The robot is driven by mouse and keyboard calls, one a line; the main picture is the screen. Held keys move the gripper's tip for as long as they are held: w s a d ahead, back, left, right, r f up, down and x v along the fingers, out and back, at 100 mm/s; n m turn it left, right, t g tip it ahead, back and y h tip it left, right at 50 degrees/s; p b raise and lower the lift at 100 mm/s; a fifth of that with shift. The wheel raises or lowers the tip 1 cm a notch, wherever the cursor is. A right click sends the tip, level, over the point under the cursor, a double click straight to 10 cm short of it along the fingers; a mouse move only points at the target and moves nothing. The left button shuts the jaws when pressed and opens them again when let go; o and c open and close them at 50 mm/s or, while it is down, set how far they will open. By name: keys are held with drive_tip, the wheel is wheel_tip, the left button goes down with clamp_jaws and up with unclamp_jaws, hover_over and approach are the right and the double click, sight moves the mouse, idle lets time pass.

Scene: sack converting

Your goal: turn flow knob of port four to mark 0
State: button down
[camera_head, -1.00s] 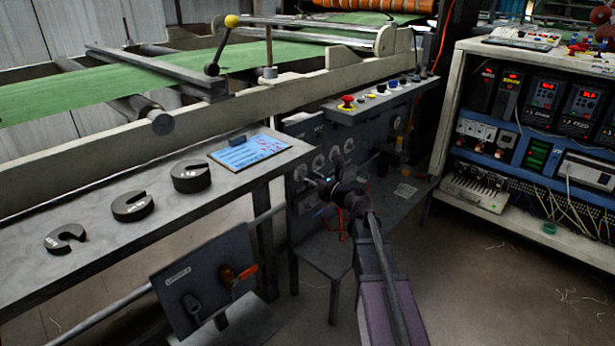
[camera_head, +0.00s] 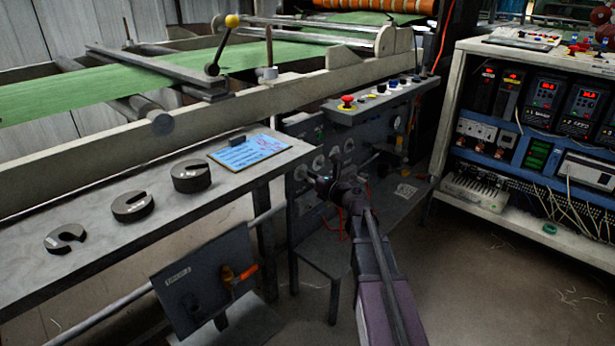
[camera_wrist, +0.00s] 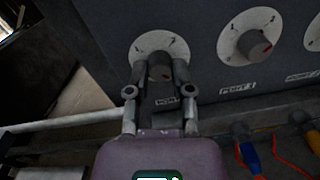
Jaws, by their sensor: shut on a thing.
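In the wrist view my gripper (camera_wrist: 160,80) is shut on a grey knob (camera_wrist: 158,70) in front of a round white dial (camera_wrist: 146,44) on a dark panel. The fingers cover much of the knob, so its pointer and the mark it points to cannot be read. The label below (camera_wrist: 166,101) is partly hidden and its number is unclear. In the head view my gripper (camera_head: 314,181) is at the left part of the control panel (camera_head: 302,215), and the knob it holds is hidden there.
A neighbouring dial with a red-marked knob (camera_wrist: 253,44) sits just right, with another dial at the edge. Below are blue (camera_wrist: 252,162) and orange fittings with cables. In the head view a bench (camera_head: 90,215) with slotted weights stands left, an electrical cabinet (camera_head: 448,115) right.

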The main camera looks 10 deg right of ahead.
drive_tip(key=shift+n, duration=0.4)
drive_tip(key=m, duration=1.8)
drive_tip(key=shift+w+g+p, duration=0.15)
drive_tip(key=shift+g+p, duration=0.2)
drive_tip(key=shift+g, duration=0.05)
idle(2.9)
idle(0.4)
